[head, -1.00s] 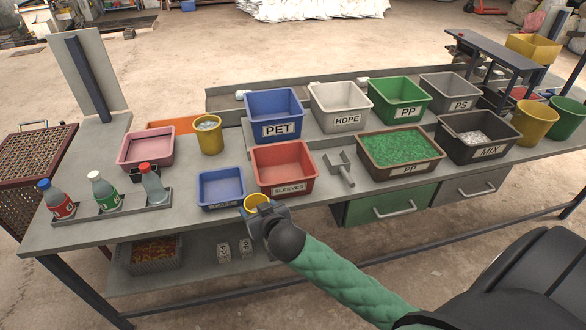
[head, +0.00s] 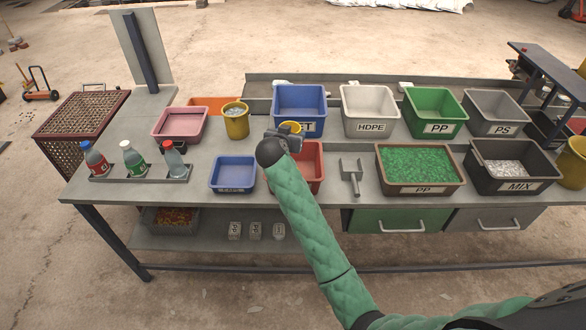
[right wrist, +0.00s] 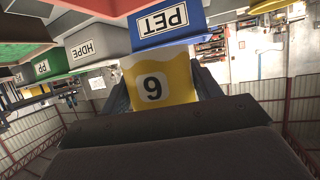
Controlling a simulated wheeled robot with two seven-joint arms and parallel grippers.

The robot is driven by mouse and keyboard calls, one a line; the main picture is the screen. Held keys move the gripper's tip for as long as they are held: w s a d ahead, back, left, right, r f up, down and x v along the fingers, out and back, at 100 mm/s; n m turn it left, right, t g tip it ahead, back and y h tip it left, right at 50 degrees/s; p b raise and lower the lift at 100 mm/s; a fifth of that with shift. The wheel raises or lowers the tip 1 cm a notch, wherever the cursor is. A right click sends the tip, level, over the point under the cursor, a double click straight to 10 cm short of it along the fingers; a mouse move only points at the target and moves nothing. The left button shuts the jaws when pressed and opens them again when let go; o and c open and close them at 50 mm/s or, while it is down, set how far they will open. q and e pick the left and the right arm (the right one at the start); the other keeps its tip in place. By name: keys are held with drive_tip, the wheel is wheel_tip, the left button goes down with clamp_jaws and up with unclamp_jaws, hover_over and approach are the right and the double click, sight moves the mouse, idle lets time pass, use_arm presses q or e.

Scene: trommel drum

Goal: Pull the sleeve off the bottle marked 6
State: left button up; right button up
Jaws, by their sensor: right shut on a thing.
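My right gripper (head: 288,136) is shut on a yellow ring-shaped sleeve (head: 291,126), which looks hollow from above. In the right wrist view the sleeve (right wrist: 160,80) fills the jaws, and its white patch bears a dark 6, seen upside down. No bottle shows inside it. In the head view the gripper and sleeve appear over the red bin (head: 316,172) and the front of the blue PET bin (head: 300,100). A clear bottle with a red cap (head: 174,164) stands bare at the right end of the bottle rack (head: 140,180). My left gripper is not in view.
Beside the clear bottle stand a green-labelled bottle (head: 134,160) and a red-labelled bottle (head: 94,160). HDPE, PP and PS bins line the back.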

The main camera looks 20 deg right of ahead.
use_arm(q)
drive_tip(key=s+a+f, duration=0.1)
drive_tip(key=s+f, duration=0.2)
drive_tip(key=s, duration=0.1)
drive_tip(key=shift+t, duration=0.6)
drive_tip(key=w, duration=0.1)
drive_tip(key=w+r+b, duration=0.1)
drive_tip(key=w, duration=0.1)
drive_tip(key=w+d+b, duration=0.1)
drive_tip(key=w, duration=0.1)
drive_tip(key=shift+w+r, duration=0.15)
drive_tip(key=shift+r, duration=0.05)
use_arm(e)
wheel_tip(320, 180, down, 11)
drive_tip(key=d+m+g+h, duration=0.2)
drive_tip(key=d+m+h, duration=0.1)
drive_tip(key=shift+s, duration=0.2)
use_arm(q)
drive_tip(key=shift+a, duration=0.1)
use_arm(e)
drive_tip(key=o, duration=0.8)
drive_tip(key=shift+o, duration=0.2)
drive_tip(key=shift+a, duration=0.1)
